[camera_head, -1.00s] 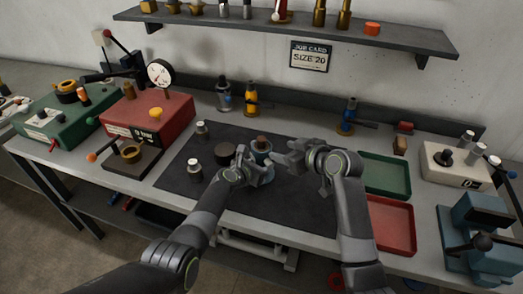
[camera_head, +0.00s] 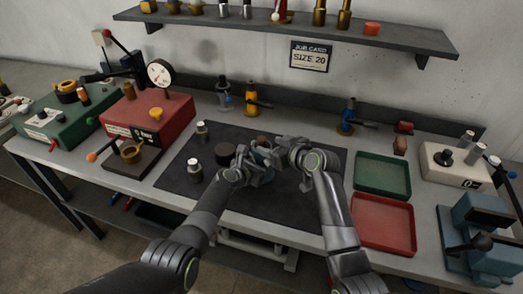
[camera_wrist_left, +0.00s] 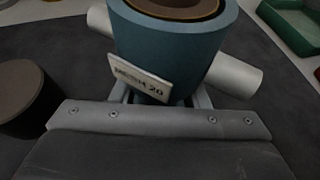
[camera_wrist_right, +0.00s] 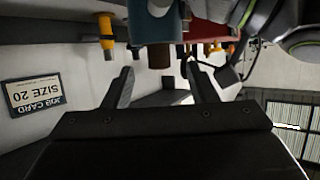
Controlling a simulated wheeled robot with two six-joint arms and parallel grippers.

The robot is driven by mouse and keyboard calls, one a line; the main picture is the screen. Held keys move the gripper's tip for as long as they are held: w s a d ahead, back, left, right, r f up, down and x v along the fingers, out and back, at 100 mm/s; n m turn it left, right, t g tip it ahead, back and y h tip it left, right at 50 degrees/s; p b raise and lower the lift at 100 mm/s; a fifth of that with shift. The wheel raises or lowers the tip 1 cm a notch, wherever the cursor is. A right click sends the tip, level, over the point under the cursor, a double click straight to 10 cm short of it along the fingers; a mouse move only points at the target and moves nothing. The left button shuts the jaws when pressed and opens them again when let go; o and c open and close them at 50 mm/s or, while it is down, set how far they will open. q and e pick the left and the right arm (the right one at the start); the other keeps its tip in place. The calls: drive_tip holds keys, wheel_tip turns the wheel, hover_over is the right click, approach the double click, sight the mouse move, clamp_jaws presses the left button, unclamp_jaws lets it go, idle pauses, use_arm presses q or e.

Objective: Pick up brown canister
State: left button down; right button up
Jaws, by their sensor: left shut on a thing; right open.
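A brown canister (camera_wrist_right: 159,56) sticks out of the top of a blue cylindrical body (camera_head: 261,158). In the left wrist view, a brown rim (camera_wrist_left: 180,8) shows inside that body (camera_wrist_left: 165,50), which has a "MESH 20" plate and white side stubs. My left gripper (camera_head: 256,172) is shut on the blue body. My right gripper (camera_wrist_right: 160,72) is open and empty, just right of the canister in the head view, its fingertips pointing at it. In the right wrist view the canister lies between and beyond the fingertips, with no clear contact.
A dark round canister (camera_head: 225,153) and two small white-topped pieces stand on the dark mat (camera_head: 290,208), left of the blue body. Green (camera_head: 383,176) and red (camera_head: 385,224) trays lie right. A red gauge box (camera_head: 148,115) stands left. Bottles stand along the back.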

sight(264, 142)
drive_tip(key=shift+x, duration=2.3)
drive_tip(key=shift+w+r, duration=0.1)
drive_tip(key=shift+r, duration=0.05)
clamp_jaws()
